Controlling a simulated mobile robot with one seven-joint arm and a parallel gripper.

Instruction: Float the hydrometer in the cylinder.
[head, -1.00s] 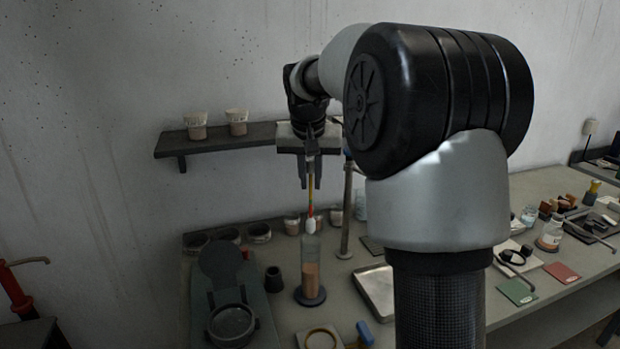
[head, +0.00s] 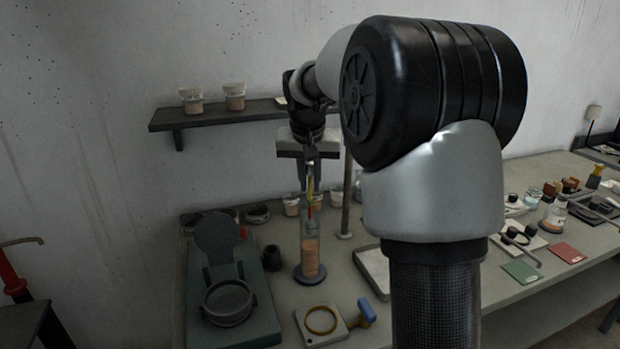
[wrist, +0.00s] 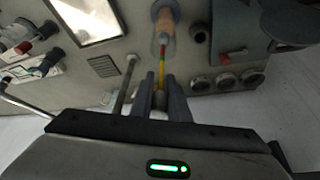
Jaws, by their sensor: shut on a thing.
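The hydrometer (head: 310,182) has a thin stem with yellow and red bands and hangs upright from my gripper (head: 308,165). My gripper is shut on the top of its stem. The clear cylinder (head: 309,250) stands upright on a dark round base, with orange-brown liquid in its lower part. The hydrometer's lower end appears to be inside the cylinder's upper part, above the liquid; the exact depth is hard to tell. In the wrist view the banded stem (wrist: 161,70) runs from between the fingers (wrist: 161,82) toward the cylinder (wrist: 164,25).
A hinged dark device (head: 229,300) stands left of the cylinder, with a small black cup (head: 271,257) between them. A vertical rod (head: 346,195) stands close on the right. A metal tray (head: 371,268) and a ring on a plate (head: 321,322) lie nearby.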

